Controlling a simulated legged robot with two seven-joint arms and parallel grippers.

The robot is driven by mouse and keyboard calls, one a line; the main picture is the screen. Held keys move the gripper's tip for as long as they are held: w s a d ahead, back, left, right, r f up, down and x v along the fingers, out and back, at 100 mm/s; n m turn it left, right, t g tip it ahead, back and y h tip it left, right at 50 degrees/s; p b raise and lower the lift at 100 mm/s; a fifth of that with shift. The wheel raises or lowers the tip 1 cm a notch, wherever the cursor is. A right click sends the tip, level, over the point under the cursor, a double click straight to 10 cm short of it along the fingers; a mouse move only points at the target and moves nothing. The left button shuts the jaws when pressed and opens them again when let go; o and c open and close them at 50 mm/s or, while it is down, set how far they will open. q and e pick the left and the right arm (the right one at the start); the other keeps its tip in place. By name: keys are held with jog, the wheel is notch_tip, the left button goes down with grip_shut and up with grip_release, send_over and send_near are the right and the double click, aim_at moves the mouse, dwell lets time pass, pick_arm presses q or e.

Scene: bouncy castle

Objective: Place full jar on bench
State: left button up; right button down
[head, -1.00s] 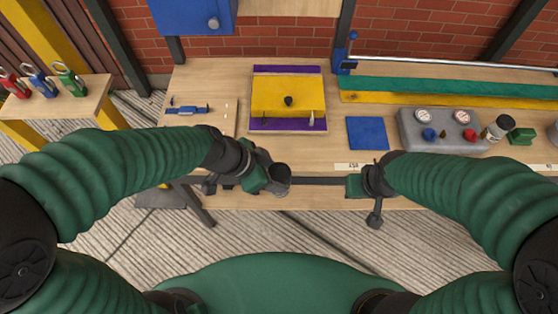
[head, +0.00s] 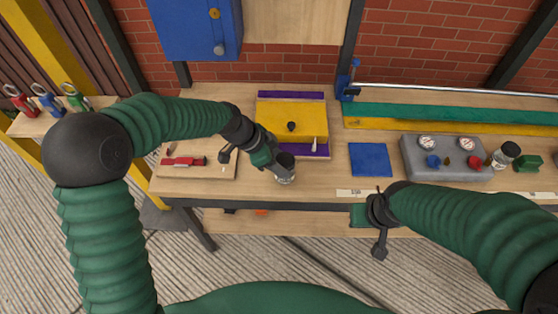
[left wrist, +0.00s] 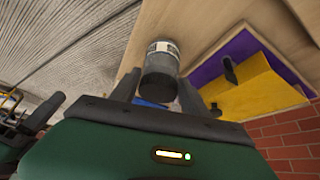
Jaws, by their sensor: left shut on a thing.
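A small jar (head: 286,176) with a dark lid is between the fingers of my left gripper (head: 278,165). The jar is over the front part of the wooden bench (head: 225,186), just in front of the yellow and purple fixture. I cannot tell whether its base touches the wood. In the left wrist view the jar (left wrist: 161,62) shows its dark end and a pale label, with the left gripper (left wrist: 160,88) shut around it. Its contents cannot be made out. My right gripper (head: 380,228) is in front of the bench edge, holding nothing visible; its jaw gap is unclear.
The yellow block (head: 285,120) stands behind the jar. A blue square (head: 370,160) lies right of it, then a grey gauge box (head: 445,158) and another dark-lidded jar (head: 506,155). A red tool (head: 183,161) lies left. Bare wood lies between the jar and blue square.

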pick_arm(q)
jog(key=shift+w+d+f, duration=0.1)
jog(key=shift+f, duration=0.1)
jog(key=o, duration=1.6)
jog(key=shift+a+f, duration=0.1)
jog(key=shift+a, duration=0.1)
jog(key=shift+r, duration=0.25)
jog(key=v, duration=1.2)
jog(key=s+a+f+n+y, duration=0.2)
jog(key=s+a+f+n, duration=0.1)
jog(key=s+a+n, duration=0.1)
jog(key=s+a+f+n+y, duration=0.2)
jog(key=s+a+f+n, duration=0.1)
jog(key=s+n, duration=0.3)
jog(key=s+a+f+n+t+y, duration=0.1)
jog(key=s+a+f+n, duration=0.2)
jog(key=s+a+n, duration=0.1)
jog(key=shift+s+a+f+n+y+p, duration=0.1)
jog(key=shift+s+a+n+y+p, duration=0.15)
jog(key=shift+s, duration=0.25)
jog(key=shift+s+a+f+n+y+p, duration=0.1)
jog(key=shift+s+a+n+y, duration=0.05)
jog(key=shift+s+a, duration=0.3)
